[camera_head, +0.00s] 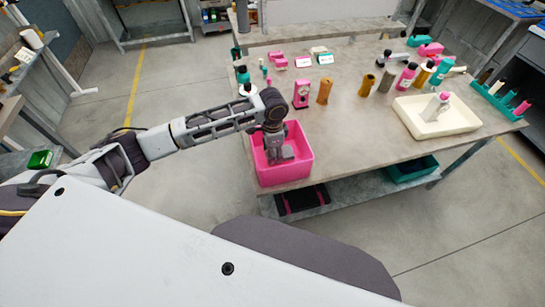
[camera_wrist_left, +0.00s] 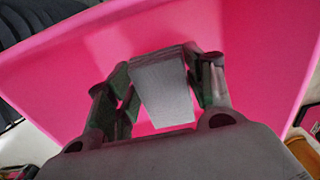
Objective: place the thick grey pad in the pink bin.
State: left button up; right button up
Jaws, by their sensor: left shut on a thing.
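The pink bin (camera_head: 300,160) stands at the near left corner of the table in the head view. Its pink inner wall (camera_wrist_left: 265,50) fills much of the left wrist view. My left gripper (camera_head: 276,155) points down inside the bin. In the left wrist view the gripper (camera_wrist_left: 163,90) is shut on the thick grey pad (camera_wrist_left: 165,88), with a finger on each side of it. The pad is partly visible low in the bin in the head view (camera_head: 287,153). Whether it touches the bin floor I cannot tell. My right gripper is not in view.
The grey table (camera_head: 350,140) holds several bottles and a pink timer-like object (camera_head: 301,94) just behind the bin. An orange-brown bottle (camera_head: 324,91) stands beside it. The table between bin and tray is clear.

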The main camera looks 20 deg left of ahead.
pick_arm(q)
jog(key=shift+f, duration=1.6)
jog(key=shift+f, duration=0.1)
jog(key=o, duration=0.8)
jog(key=shift+o, duration=0.2)
jog(key=shift+r, duration=6.1)
jog(key=shift+s, duration=0.1)
